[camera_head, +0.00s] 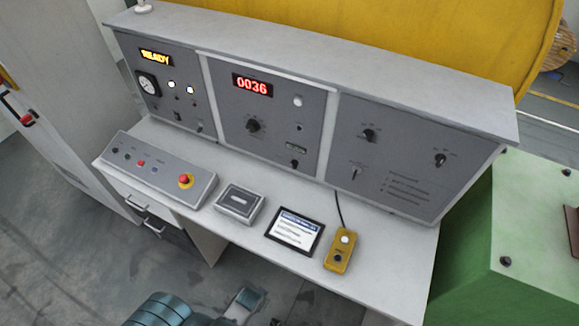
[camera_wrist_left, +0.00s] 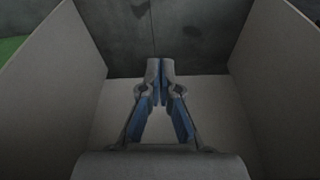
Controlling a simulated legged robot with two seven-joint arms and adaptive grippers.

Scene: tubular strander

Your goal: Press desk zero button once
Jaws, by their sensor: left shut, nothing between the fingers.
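The grey control desk (camera_head: 225,165) fills the middle of the head view. Its red counter display (camera_head: 253,85) reads 0036, and a pale round button (camera_head: 297,101) sits to its right. A yellow handset (camera_head: 340,250) on the desktop has a white button (camera_head: 346,238) and a dark one (camera_head: 338,258). I cannot read which button is the zero one. My left gripper (camera_head: 243,303) is low at the front of the desk, apart from all these buttons. In the left wrist view its fingers (camera_wrist_left: 160,68) are together and empty. My right gripper is not in view.
A green machine (camera_head: 530,240) stands at right. Pale panels (camera_wrist_left: 55,70) flank the gripper in the wrist view.

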